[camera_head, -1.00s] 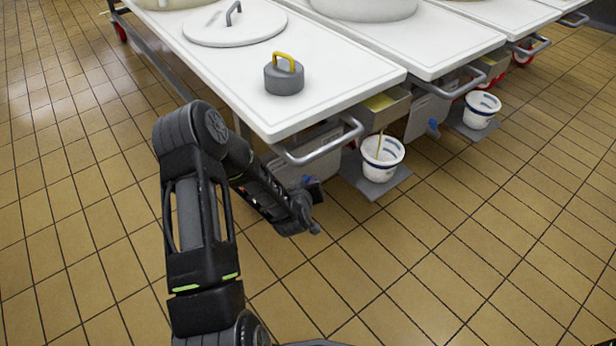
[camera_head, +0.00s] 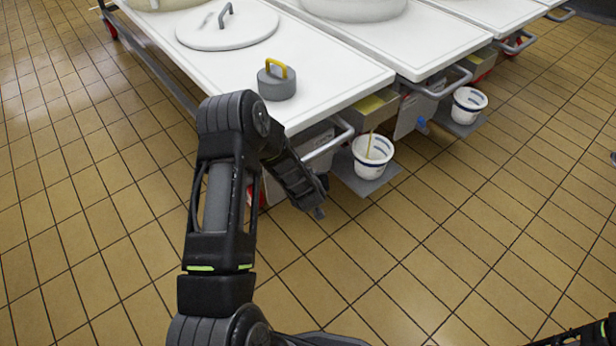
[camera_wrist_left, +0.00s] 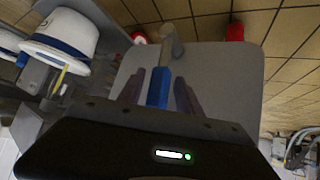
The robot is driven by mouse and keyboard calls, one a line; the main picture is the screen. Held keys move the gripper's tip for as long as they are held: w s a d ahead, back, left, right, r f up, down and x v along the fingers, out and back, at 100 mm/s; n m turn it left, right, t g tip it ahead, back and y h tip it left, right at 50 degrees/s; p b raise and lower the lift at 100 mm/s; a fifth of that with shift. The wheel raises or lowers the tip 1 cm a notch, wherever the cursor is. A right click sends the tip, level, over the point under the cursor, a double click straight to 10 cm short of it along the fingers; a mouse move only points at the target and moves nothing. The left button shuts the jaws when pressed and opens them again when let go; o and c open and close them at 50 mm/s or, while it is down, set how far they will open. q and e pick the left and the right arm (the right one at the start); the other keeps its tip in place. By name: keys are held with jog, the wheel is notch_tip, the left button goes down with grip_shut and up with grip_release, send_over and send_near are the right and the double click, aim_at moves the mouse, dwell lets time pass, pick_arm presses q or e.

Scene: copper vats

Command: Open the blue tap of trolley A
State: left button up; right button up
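In the left wrist view a blue tap handle (camera_wrist_left: 158,87) stands out in front of a grey panel, with a metal tap body (camera_wrist_left: 171,42) behind it. My left gripper (camera_wrist_left: 158,97) has its two dark fingers apart, one on each side of the handle. Narrow gaps seem to show between handle and fingers; contact is not clear. In the head view my left arm reaches below the front edge of the nearest trolley (camera_head: 335,92), and my left gripper (camera_head: 318,207) is seen from behind. The nearest trolley's tap is hidden there by my arm.
A white bucket with blue bands (camera_head: 371,158) stands on a grey shelf (camera_head: 372,184) right of my gripper. A push handle (camera_head: 335,142) juts out just above. A grey weight with a yellow handle (camera_head: 277,82) sits on the trolley top. The tiled floor in front is clear.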

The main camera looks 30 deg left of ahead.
pick_arm(q)
jog(key=shift+r, duration=0.1)
jog(key=p+v, duration=0.2)
jog(key=v, duration=0.5)
jog(key=shift+s+r+p, duration=0.15)
jog(key=shift+s+p, duration=0.15)
jog(key=shift+p, duration=0.1)
jog(key=shift+d, duration=0.15)
